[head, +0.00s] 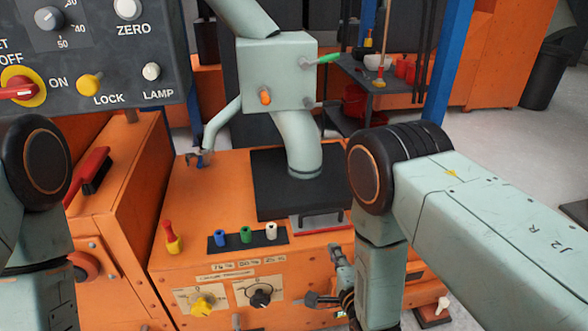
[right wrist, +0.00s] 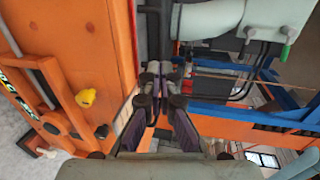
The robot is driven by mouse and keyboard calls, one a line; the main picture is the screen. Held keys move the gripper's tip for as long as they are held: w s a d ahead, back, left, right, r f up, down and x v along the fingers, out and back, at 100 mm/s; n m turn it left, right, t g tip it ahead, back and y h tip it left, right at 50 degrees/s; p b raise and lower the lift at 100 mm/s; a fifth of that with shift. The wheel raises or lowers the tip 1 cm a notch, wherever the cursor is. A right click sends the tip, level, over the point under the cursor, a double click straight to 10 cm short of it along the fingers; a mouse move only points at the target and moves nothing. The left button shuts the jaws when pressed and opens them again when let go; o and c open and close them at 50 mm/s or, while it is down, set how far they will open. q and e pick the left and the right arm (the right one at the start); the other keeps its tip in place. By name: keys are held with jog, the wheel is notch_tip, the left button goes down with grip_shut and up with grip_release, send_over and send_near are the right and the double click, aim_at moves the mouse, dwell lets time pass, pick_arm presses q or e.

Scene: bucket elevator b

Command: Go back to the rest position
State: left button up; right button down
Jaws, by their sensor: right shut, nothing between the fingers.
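My right gripper (head: 330,292) hangs low in the head view, in front of the orange machine's front face and partly hidden by my right forearm. In the right wrist view my right gripper (right wrist: 157,72) has its fingertips together with nothing between them. My right arm bends at a dark elbow joint at the right of the head view. My left arm shows at the left edge, its lower part running out of the picture. My left gripper is outside the frame.
The orange machine (head: 190,250) fills the middle, with a yellow knob (head: 203,304), a black knob (head: 261,296) and a red-handled lever (head: 172,238). A grey control panel (head: 100,60) hangs at upper left. Open floor (head: 500,155) lies behind at right.

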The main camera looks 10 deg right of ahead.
jog(key=shift+s, duration=0.1)
jog(key=s+d+f+n+g, duration=0.3)
jog(key=s+f+n+g, duration=0.4)
jog(key=s+f+n, duration=0.5)
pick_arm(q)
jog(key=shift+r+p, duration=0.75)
pick_arm(e)
jog(key=s+d+r+n+g, duration=0.1)
jog(key=s+g, duration=0.3)
jog(key=s, duration=0.7)
jog(key=s+d+r+n+g, duration=0.1)
jog(key=s+r+n+g, duration=0.3)
jog(key=s, duration=0.7)
jog(key=shift+d+r+g+h, duration=0.2)
jog(key=shift+d+g+h, duration=0.05)
jog(key=shift+g+h, duration=0.05)
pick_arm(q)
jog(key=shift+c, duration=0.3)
